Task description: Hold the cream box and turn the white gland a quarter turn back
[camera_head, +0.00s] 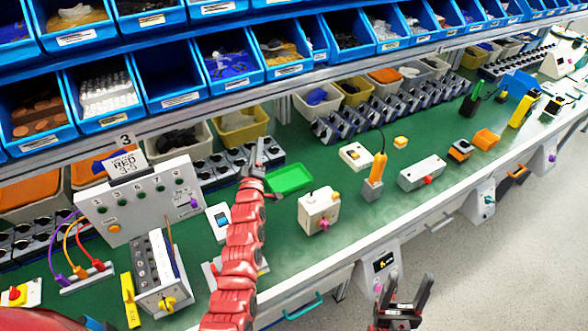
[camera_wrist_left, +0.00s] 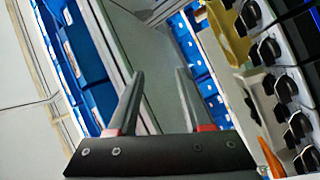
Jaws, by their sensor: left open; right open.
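A cream box (camera_head: 318,211) stands on the green bench top near the middle of the head view. It has a pink knob low on its front and a small orange part on top. I cannot clearly make out a white gland on it. My left gripper (camera_head: 259,152) is open and empty, up and to the left of the box near the bin shelf. Its spread fingers also show in the left wrist view (camera_wrist_left: 158,78) with nothing between them. My right gripper (camera_head: 408,291) is open and empty, in front of the bench edge, below and right of the box.
A green tray (camera_head: 289,179) lies behind the box. A screwdriver with an orange handle (camera_head: 378,167) stands in a holder to its right. A white box with a red button (camera_head: 421,173) is further right. Blue bins (camera_head: 170,80) fill the rack behind. A grey panel (camera_head: 145,205) stands left.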

